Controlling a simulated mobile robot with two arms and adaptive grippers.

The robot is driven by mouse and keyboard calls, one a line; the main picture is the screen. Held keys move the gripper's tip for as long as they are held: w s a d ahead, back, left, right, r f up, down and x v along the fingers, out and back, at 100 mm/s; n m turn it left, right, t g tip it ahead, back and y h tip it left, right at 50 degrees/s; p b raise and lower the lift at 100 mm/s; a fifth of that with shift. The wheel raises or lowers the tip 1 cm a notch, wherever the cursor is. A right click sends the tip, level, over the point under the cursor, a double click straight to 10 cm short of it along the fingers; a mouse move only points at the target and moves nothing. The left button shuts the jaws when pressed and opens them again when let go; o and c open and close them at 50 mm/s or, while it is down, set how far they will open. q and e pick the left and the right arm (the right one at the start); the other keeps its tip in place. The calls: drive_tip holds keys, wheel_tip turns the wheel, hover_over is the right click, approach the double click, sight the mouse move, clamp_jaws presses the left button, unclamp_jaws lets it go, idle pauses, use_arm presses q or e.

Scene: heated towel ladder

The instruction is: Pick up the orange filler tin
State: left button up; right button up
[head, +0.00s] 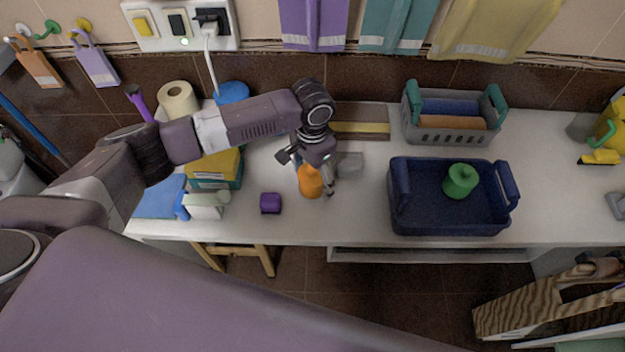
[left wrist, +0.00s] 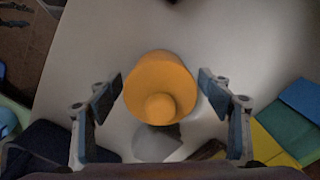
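The orange filler tin (head: 310,182) stands on the pale countertop (head: 350,215), partly hidden by my left gripper (head: 314,172), which is around its upper part from above. In the left wrist view the tin (left wrist: 165,80) shows from above as a round body with a smaller round knob. It lies between the two fingers of my left gripper (left wrist: 160,94). The fingers are apart, with a visible gap to the tin on each side. My right gripper is not in view.
A purple block (head: 270,203) sits left of the tin and a grey block (head: 349,165) close on its right. A navy basket (head: 450,222) with a green spool-like item (head: 460,181) stands farther right. A grey crate (head: 447,136) stands behind. Counter in front of the tin is clear.

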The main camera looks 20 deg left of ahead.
use_arm(q)
drive_tip(key=shift+w, duration=0.1)
drive_tip(key=c, duration=1.3)
drive_tip(key=shift+r, duration=0.2)
wheel_tip(320, 180, up, 20)
drive_tip(key=b, duration=0.1)
drive_tip(key=shift+f, duration=0.15)
